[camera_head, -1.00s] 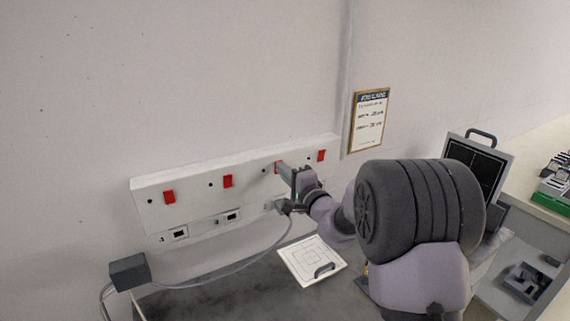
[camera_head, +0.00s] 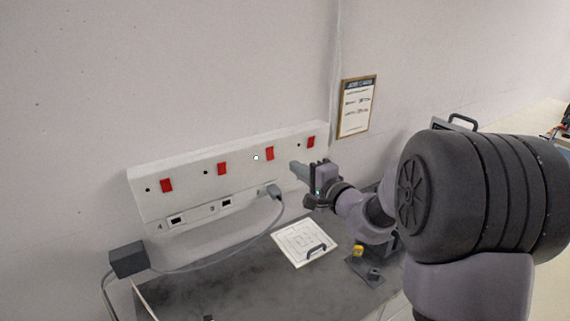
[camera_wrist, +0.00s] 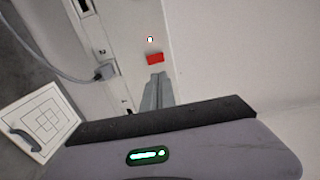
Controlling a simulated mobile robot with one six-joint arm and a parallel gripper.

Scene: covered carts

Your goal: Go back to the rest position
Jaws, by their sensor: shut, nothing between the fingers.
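My gripper (camera_head: 295,167) is shut and empty. It is in front of the white socket panel (camera_head: 150,206), apart from it, to the right of the third red switch (camera_head: 269,153) in the head view. The lamp (camera_head: 256,157) beside that switch glows white. In the wrist view my shut fingers (camera_wrist: 157,80) point toward that red switch (camera_wrist: 155,58), with the lit lamp (camera_wrist: 150,39) above it. The other red switches on the panel have dark lamps beside them.
A grey plug (camera_head: 274,191) sits in the panel, its cable running to a dark box (camera_head: 127,259) at the left. A white lid with a handle (camera_head: 296,246) lies on the dark worktop. A framed notice (camera_head: 357,106) hangs on the wall. A small yellow thing (camera_head: 358,251) is below my arm.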

